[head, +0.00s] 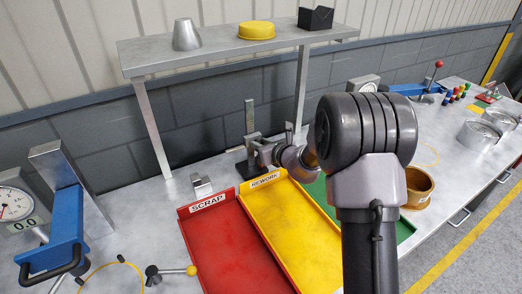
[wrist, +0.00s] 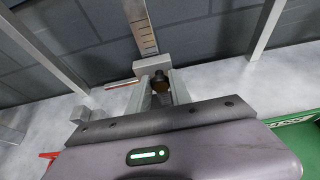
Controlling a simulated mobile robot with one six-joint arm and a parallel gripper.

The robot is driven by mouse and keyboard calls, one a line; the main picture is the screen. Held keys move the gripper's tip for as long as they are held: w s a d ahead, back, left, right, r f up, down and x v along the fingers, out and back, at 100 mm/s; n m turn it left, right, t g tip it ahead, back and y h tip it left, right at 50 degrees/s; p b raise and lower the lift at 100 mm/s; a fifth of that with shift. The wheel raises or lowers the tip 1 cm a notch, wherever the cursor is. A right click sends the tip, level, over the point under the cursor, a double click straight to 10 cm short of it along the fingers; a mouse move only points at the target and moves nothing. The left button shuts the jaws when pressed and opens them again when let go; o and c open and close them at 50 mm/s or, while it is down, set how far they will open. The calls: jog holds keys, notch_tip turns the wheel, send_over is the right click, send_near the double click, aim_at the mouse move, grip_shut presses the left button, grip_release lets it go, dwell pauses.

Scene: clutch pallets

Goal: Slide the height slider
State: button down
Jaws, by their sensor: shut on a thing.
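The height gauge has an upright metal scale with graduation marks (wrist: 142,30). In the head view its thin column (head: 249,117) stands on a dark base behind the yellow REWORK tray. The grey slider block (wrist: 153,66) sits on the scale just beyond my fingertips. My gripper (wrist: 162,86) is shut on the slider's small dark round knob (wrist: 160,76), with one finger on each side of it. In the head view my arm comes in from the front right, and my wrist hides part of the gauge's surroundings.
The red SCRAP tray (head: 186,213) and yellow REWORK tray (head: 299,285) lie in front of the gauge. A green tray (head: 404,229) is partly hidden by my arm. A shelf (head: 215,55) stands over the bench behind.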

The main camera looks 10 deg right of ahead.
jog(key=shift+r, duration=0.85)
jog(key=c, duration=1.2)
grip_release()
jog(key=shift+f, duration=0.1)
jog(key=p+v, duration=0.2)
jog(key=v, duration=1.5)
jog(key=shift+s+p, duration=0.25)
jog(key=shift+p, duration=0.15)
